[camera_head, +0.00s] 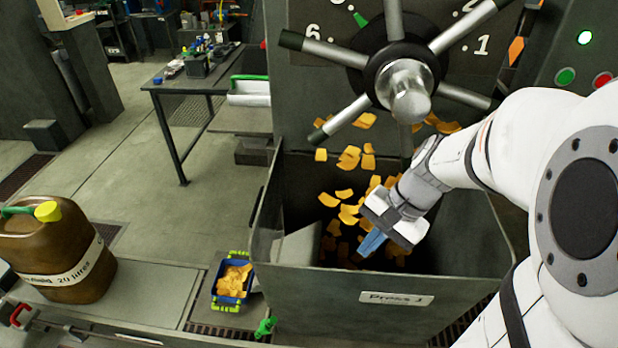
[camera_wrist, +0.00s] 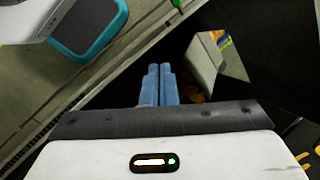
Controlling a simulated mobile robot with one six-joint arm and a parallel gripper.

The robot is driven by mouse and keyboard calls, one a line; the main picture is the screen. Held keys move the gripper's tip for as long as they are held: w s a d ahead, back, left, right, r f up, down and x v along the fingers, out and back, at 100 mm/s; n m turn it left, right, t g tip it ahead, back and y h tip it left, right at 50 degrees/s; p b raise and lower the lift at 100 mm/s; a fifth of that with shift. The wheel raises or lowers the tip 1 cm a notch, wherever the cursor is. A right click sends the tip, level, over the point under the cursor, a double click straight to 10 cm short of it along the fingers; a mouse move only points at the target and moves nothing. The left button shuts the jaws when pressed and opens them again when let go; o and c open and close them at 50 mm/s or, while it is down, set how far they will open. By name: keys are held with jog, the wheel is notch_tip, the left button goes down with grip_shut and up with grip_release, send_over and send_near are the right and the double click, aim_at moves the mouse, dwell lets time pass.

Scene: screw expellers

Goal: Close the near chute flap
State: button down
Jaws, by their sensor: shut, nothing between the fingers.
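My gripper (camera_head: 371,243) has blue fingers, shut and empty, pointing down inside the open-topped dark bin labelled Press J (camera_head: 345,310). The closed fingers (camera_wrist: 158,85) also show side by side in the wrist view. A pale grey slanted panel (camera_head: 298,246) stands inside the bin, left of my fingers and apart from them. A pale block-like shape (camera_wrist: 204,62) shows right of the fingertips in the wrist view. I cannot tell for sure which part is the near chute flap. A green handle (camera_head: 265,327) sits low at the bin's front left.
Orange flakes (camera_head: 349,158) lie or fall in the bin. A spoked handwheel (camera_head: 405,85) stands above. A blue crate of flakes (camera_head: 232,281) is left of the bin, and a brown jerrycan (camera_head: 58,250) farther left. The floor behind them is mostly clear.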

jog(key=w+d+f+m+y+b, duration=0.1)
jog(key=f+m+b, duration=0.3)
jog(key=f, duration=0.4)
jog(key=w+d+f+m+t+y+b, duration=0.1)
jog(key=w+f+m+y+b, duration=0.3)
jog(key=f, duration=0.5)
jog(key=w+d+f+m+t+y+b, duration=0.1)
jog(key=w+f+m+y+b, duration=0.1)
jog(key=f+b, duration=0.4)
notch_tip(320, 180, down, 3)
jog(key=shift+w+d+r+m+y, duration=0.15)
jog(key=shift+w+d+m+y, duration=0.2)
jog(key=shift+w+m, duration=0.5)
jog(key=shift+s+a, duration=0.1)
jog(key=shift+s, duration=0.1)
jog(key=w+a+f+b, duration=0.1)
jog(key=w+a+b, duration=0.1)
jog(key=a, duration=0.9)
jog(key=shift+a, duration=0.2)
